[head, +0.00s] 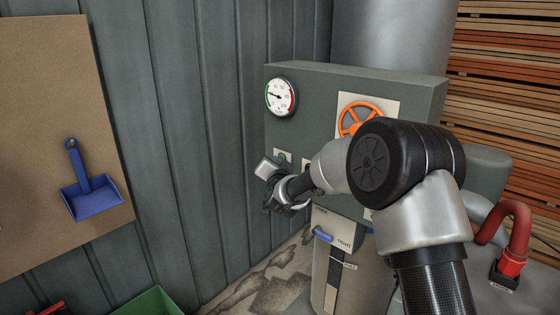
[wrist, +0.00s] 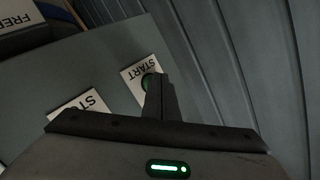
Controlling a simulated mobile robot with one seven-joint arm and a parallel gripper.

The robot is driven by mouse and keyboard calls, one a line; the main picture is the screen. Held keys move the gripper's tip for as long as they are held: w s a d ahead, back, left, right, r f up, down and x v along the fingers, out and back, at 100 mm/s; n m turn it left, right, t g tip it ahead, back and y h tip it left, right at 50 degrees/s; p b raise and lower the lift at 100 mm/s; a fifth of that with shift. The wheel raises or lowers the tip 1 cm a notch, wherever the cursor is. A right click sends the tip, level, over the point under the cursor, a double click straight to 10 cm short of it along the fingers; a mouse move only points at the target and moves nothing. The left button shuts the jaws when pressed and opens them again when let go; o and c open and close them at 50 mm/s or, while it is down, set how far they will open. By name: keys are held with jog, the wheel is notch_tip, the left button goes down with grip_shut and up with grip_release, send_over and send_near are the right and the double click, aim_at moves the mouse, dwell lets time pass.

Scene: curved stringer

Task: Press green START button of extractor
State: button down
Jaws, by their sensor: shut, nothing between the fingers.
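The extractor is a grey-green cabinet (head: 330,85) with a round gauge (head: 281,97) and an orange handwheel (head: 360,117). Its green START button (head: 283,156) shows small on the front panel, just above my gripper. In the wrist view the green button (wrist: 147,82) sits on a white START label (wrist: 136,72), partly covered by my fingers. My gripper (wrist: 157,80) is shut and empty, with its fingertips at the button's edge in that view. I cannot tell whether they touch it. In the head view my dark gripper (head: 277,192) is in front of the panel, its fingertips hard to make out.
A white STOP label (wrist: 80,108), partly hidden, lies beside START. Below the panel are a blue lever (head: 323,234) and a pale canister. A red hose (head: 515,225) is at right. A corrugated wall (head: 210,130) stands close at left, with a blue dustpan (head: 90,195) on a board.

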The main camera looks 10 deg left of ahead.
dwell(0.4)
jog(key=shift+s+a, duration=0.35)
jog(key=shift+s, duration=0.3)
jog(key=s, duration=0.1)
jog(key=s+a+b, duration=0.1)
jog(key=s, duration=0.1)
jog(key=s+a, duration=0.1)
jog(key=shift+s+a, duration=0.15)
jog(key=shift+a, duration=0.1)
jog(key=shift+r, duration=0.1)
dwell(0.6)
